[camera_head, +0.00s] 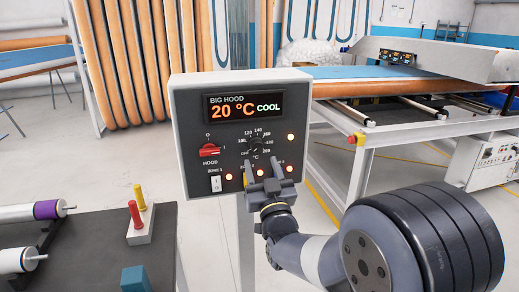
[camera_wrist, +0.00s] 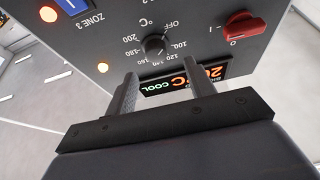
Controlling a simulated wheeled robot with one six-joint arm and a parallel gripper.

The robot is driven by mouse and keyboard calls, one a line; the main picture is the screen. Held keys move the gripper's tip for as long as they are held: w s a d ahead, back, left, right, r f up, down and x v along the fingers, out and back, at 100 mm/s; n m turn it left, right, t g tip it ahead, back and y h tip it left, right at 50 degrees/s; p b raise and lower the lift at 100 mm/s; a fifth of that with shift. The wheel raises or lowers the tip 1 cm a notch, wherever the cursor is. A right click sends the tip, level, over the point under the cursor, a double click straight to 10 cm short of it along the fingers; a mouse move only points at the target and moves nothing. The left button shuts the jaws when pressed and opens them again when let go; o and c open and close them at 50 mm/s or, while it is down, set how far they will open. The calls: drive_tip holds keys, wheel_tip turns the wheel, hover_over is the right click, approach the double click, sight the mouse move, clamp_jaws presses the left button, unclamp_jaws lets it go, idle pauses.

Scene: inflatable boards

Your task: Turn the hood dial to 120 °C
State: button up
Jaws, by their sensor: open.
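The hood dial (camera_head: 257,144) is a small black knob with a printed temperature scale on the dark grey BIG HOOD control box (camera_head: 186,120). The box's display (camera_head: 245,106) reads 20 °C COOL. In the wrist view the dial (camera_wrist: 154,45) sits near the top centre, and the scale runs from OFF through 120 to 200. I cannot tell exactly where its pointer aims. My gripper (camera_head: 262,164) is open and empty, its fingers pointing at the panel just below the dial. In the wrist view my gripper (camera_wrist: 158,70) has its two fingertips apart, short of the dial and either side of it.
A red HOOD switch (camera_head: 209,150) is left of the dial, and a white rocker switch (camera_head: 215,184) is below that. Several orange lamps are lit on the panel. A dark table (camera_head: 80,255) with rollers stands at lower left. A conveyor bench (camera_head: 400,80) stands behind right.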

sight(258, 148)
drive_tip(key=x, duration=0.5)
drive_tip(key=shift+w+d+p, duration=0.2)
drive_tip(key=shift+w+p, duration=0.1)
drive_tip(key=shift+p, duration=0.05)
drive_tip(key=shift+c, duration=0.5)
drive_tip(key=c, duration=0.9)
